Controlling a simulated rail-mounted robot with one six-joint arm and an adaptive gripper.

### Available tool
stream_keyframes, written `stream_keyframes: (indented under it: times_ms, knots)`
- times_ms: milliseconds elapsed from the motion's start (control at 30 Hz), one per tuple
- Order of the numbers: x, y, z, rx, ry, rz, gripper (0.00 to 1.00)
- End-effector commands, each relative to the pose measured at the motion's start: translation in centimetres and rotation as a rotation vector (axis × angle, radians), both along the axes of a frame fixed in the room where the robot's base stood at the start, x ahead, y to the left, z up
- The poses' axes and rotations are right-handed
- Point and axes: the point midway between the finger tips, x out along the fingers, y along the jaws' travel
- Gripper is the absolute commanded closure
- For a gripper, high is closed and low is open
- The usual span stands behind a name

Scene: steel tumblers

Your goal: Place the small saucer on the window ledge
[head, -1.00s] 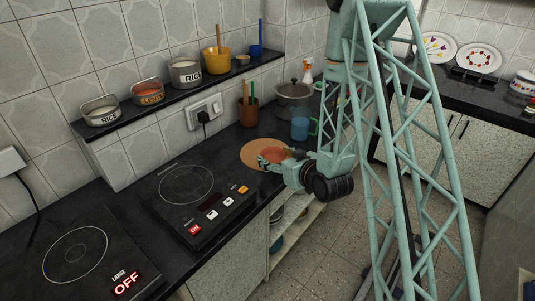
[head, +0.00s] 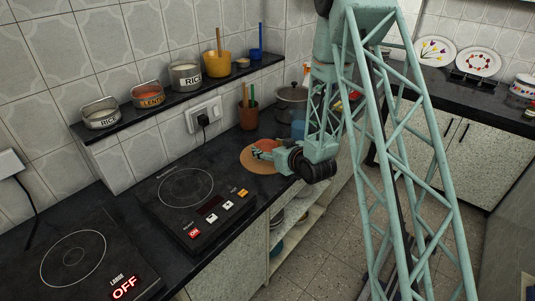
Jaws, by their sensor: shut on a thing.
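The small saucer, orange-red (head: 267,144), shows in the head view over the far part of a round tan board (head: 262,168) on the dark counter. My gripper (head: 260,154) is shut on the saucer's near side and partly covers it. I cannot tell for sure how far the saucer is above the board. The window ledge, a long dark shelf (head: 152,108) on the tiled wall, is behind and to the left of my gripper.
Tins (head: 148,95) and a yellow pot (head: 217,63) stand along the ledge, with a blue cup (head: 255,53) at its right end. A brown utensil holder (head: 248,115) and a lidded pot (head: 291,100) stand behind the board. A cooktop (head: 187,187) lies left.

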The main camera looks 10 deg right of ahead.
Motion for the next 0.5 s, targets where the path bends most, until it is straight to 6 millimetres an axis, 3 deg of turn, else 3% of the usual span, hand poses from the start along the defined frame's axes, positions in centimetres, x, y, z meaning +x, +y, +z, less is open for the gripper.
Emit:
stream_keyframes:
  times_ms: [233, 500]
  knots:
    - [1.0, 0.1, -0.1, 0.0, -0.001, 0.0, 0.56]
    - [0.9, 0.0, -2.9, 0.001, 0.001, 0.0, 0.56]
